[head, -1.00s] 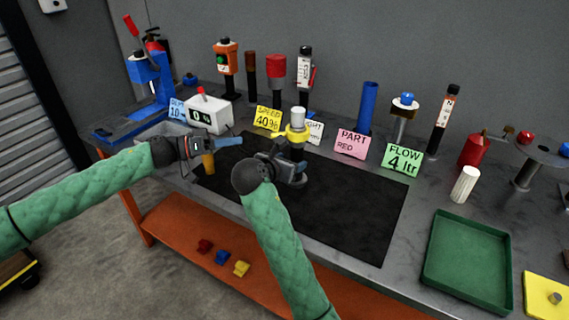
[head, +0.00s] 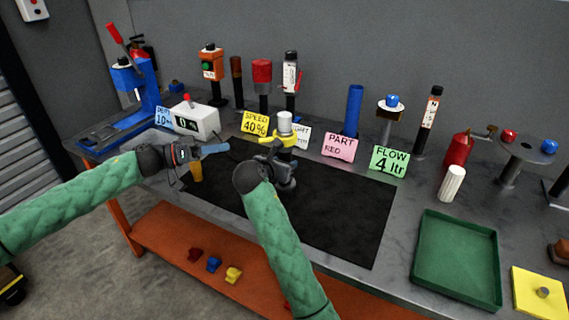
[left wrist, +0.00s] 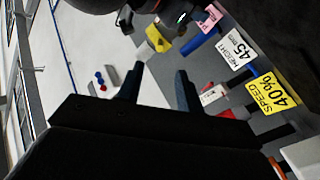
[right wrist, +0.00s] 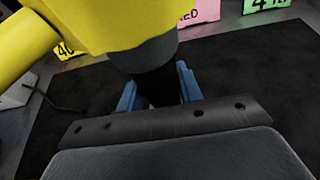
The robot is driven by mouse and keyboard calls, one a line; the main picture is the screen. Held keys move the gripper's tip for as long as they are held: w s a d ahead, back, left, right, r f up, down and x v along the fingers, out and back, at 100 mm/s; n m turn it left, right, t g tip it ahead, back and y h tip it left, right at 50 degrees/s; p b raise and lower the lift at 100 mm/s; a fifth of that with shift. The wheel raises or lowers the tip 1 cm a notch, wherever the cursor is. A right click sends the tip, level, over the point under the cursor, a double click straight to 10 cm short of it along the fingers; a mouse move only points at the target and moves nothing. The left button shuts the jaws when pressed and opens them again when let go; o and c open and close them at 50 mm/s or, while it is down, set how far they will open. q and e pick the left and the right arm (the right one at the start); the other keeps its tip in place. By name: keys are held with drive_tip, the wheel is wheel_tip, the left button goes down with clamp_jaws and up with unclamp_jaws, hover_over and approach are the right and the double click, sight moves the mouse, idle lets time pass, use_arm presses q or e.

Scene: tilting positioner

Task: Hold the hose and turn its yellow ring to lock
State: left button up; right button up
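The hose stands upright on the black mat, its dark body (right wrist: 158,92) under a yellow ring (head: 270,139) with a side lug and a pale grey cylinder (head: 285,122) on top. The ring fills the upper right wrist view (right wrist: 110,25) and also shows in the left wrist view (left wrist: 160,38). My right gripper (right wrist: 158,88) has its blue fingers on both sides of the dark body, just below the ring, and appears shut on it. My left gripper (head: 218,149) is open and empty, left of the ring and apart from it; its fingers (left wrist: 158,80) point toward it.
An amber cylinder (head: 196,172) is just below my left gripper. Sign cards, including the yellow SPEED card (head: 255,123), stand behind the black mat (head: 345,215). A green tray (head: 455,290) lies at the right. The mat's right part is clear.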

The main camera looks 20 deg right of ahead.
drive_tip(key=c, duration=0.3)
use_arm(q)
drive_tip(key=c, duration=0.6)
use_arm(e)
clamp_jaws()
use_arm(q)
drive_tip(key=shift+w+d+r, duration=0.1)
drive_tip(key=shift+d+r, duration=0.05)
drive_tip(key=shift+d, duration=0.05)
clamp_jaws()
drive_tip(key=w+d+r+m+g+y, duration=0.2)
drive_tip(key=w+r+m+g+y, duration=0.2)
drive_tip(key=w+r+y, duration=0.4)
drive_tip(key=shift+d+r+g+y, duration=0.35)
drive_tip(key=shift+r+g, duration=0.25)
drive_tip(key=shift+r, duration=1.4)
